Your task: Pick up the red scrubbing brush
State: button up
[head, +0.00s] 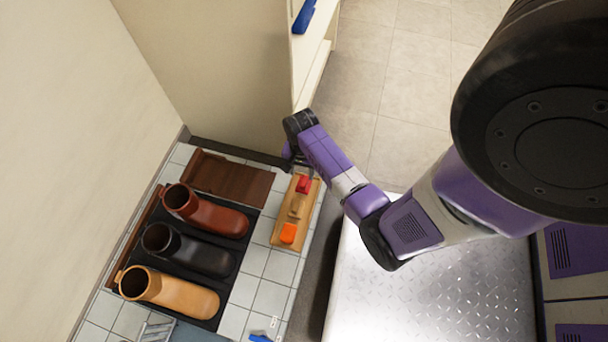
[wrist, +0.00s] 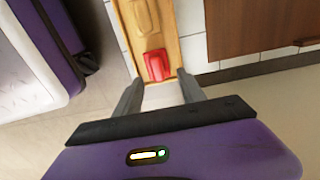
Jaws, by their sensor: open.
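The red scrubbing brush (head: 304,185) lies at the far end of a light wooden tray (head: 278,237) on the white tiled surface. In the wrist view the red brush (wrist: 157,65) sits at the tray's near end, just beyond my open fingers. My gripper (wrist: 157,88) is open and empty, with the brush ahead of the gap between its fingertips. In the head view my gripper (head: 291,158) is by the tray's far end, close to the brush and partly hidden by my wrist.
A tan brush (head: 295,207) and an orange brush (head: 288,233) share the tray. Brown, black and tan boots (head: 170,293) stand on a dark mat to the left. A dark brown wooden board (head: 228,181) lies behind them. A wall and shelf unit (head: 312,60) rise behind my gripper.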

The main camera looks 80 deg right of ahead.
aim_at(304, 181)
jog(key=f+b, duration=0.1)
jog(key=f, duration=0.1)
jog(key=f+b, duration=0.4)
jog(key=f, duration=0.1)
jog(key=shift+s+f, duration=0.1)
jog(key=shift+s, duration=0.25)
grip_shut()
